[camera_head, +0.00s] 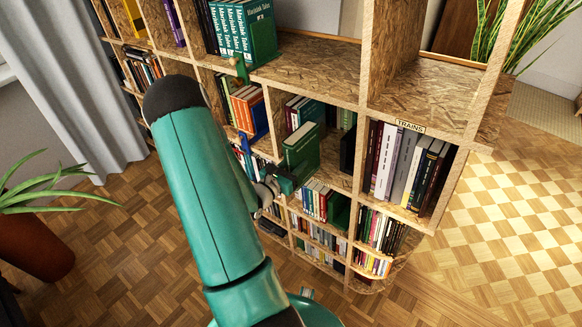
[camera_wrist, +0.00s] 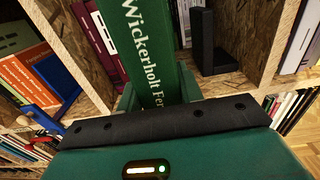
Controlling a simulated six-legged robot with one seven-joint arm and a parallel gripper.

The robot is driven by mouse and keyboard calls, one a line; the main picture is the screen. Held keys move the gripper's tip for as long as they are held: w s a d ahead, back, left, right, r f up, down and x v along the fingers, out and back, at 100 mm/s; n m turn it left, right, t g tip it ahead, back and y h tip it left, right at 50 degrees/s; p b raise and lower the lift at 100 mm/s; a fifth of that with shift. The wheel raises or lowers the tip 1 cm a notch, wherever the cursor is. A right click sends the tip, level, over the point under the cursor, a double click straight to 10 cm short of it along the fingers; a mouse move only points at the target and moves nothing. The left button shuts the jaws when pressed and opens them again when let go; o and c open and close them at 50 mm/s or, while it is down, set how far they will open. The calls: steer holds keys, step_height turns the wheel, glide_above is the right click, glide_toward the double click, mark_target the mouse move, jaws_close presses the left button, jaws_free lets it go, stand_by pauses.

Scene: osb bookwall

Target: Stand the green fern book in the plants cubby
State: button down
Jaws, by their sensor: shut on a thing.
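The green fern book (camera_head: 302,150) is held upright by my gripper (camera_head: 287,180) at the front of a middle cubby. My gripper (camera_wrist: 158,97) is shut on the lower part of the book. The cubby behind it holds maroon books (camera_wrist: 95,38) at the left and a black bookend (camera_wrist: 207,45) at the right. I cannot read a plants label; the book and gripper hide part of the cubby's front edge, and how far in the book reaches is unclear.
The chipboard shelf has a cubby labelled TRAINS (camera_head: 410,127) to the right, filled with books. Orange books (camera_head: 246,107) and a blue bookend (camera_head: 259,122) stand in the cubby to the left. Rows of books fill the cubbies below. A potted plant (camera_head: 35,235) stands at far left.

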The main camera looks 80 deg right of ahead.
steer(key=x, duration=1.3)
steer(key=shift+s+d, duration=0.15)
steer(key=shift+d, duration=0.15)
stand_by(0.9)
steer(key=shift+f, duration=0.1)
stand_by(0.5)
steer(key=c, duration=0.8)
jaws_free()
steer(key=shift+c, duration=0.2)
steer(key=shift+a+f, duration=0.1)
steer(key=shift+a, duration=0.1)
steer(key=v, duration=1.3)
steer(key=shift+a, duration=0.2)
